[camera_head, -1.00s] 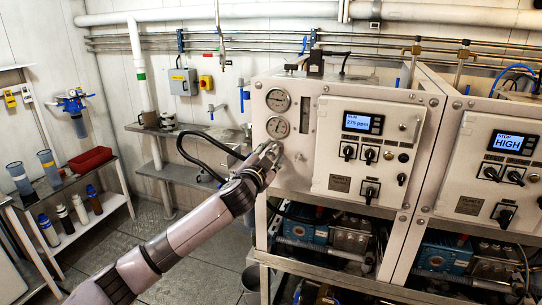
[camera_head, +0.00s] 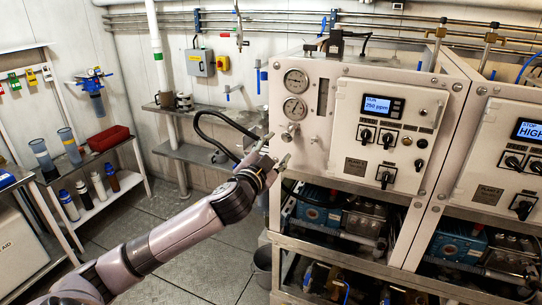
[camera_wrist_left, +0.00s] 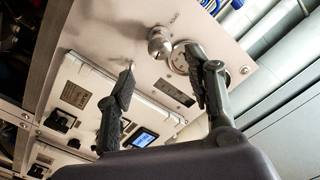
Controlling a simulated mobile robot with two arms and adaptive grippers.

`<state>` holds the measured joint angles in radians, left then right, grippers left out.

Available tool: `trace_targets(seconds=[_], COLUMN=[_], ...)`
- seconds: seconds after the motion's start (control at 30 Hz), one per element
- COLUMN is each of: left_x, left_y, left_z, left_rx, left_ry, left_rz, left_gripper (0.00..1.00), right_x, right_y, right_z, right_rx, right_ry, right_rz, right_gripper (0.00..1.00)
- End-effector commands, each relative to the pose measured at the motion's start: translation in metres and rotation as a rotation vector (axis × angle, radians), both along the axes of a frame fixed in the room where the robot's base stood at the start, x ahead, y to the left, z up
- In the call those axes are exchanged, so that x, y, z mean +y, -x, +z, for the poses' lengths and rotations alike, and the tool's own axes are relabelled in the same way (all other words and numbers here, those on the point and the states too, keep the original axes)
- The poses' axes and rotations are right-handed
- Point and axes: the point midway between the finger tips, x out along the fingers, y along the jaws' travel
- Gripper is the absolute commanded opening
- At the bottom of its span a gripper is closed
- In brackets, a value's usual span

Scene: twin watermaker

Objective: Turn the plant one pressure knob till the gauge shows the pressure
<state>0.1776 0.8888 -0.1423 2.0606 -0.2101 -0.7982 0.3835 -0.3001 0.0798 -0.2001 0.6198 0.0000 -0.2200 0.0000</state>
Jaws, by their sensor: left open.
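Plant one's panel (camera_head: 345,170) carries two round gauges, an upper one (camera_head: 295,80) and a lower one (camera_head: 294,108); the needles are too small to read surely. Below them is a round silver knob (camera_head: 290,132), also seen in the left wrist view (camera_wrist_left: 160,42). My left gripper (camera_head: 276,150) is open and empty, below and left of the knob in the head view. In the left wrist view its two fingers (camera_wrist_left: 160,62) are spread, with the knob beyond and between their tips, apart from them. The display (camera_head: 383,105) reads about 250 ppm. My right gripper is not in view.
A second panel (camera_head: 510,150) reading "HIGH" stands at the right. A metal shelf (camera_head: 205,155) with a black hose (camera_head: 215,117) is behind my left arm. A shelf with bottles (camera_head: 98,187) is at the left. Floor between is mostly clear.

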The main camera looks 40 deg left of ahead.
Motion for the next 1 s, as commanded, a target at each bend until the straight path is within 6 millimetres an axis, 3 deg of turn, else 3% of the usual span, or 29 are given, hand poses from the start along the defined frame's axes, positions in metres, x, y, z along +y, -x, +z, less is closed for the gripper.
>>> trace_targets(seconds=[0.23, 0.83, 0.93, 1.0], left_x=[-0.006, -0.006, -0.003, 0.004], left_y=[0.024, 0.026, 0.024, 0.020], left_z=[-0.001, 0.000, -0.011, -0.032], left_rx=[0.001, 0.000, 0.017, 0.051], left_ry=[0.000, 0.000, 0.007, 0.021], left_rz=[0.000, 0.000, 0.007, 0.018], left_gripper=[0.49, 0.49, 0.49, 0.49], right_x=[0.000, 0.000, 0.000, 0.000], right_y=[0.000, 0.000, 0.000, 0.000], right_z=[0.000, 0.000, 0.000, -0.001], right_rx=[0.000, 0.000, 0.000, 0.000], right_ry=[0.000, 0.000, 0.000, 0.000], right_rz=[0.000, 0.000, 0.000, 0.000], right_gripper=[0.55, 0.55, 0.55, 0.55])
